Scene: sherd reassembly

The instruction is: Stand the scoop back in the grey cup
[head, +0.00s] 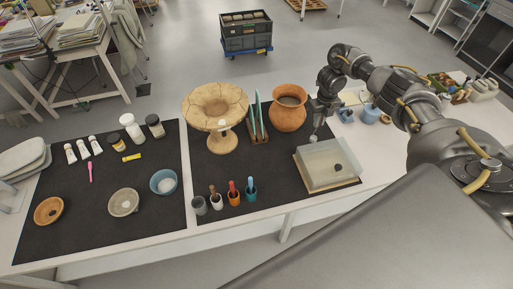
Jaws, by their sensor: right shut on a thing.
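The grey cup (199,205) stands at the front edge of the dark mat, at the left end of a row of cups. No tool shows in it. My right gripper (316,122) is over the back left corner of a shallow box. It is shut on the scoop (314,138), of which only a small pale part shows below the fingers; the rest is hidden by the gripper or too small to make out. My left gripper is out of view.
White (216,201), orange (235,198) and teal (251,194) cups with tools stand right of the grey cup. The shallow box (318,187), a terracotta pot (289,112), a rack (259,130) and a cracked pedestal bowl (216,106) stand nearby. A blue bowl (164,181) is to the left.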

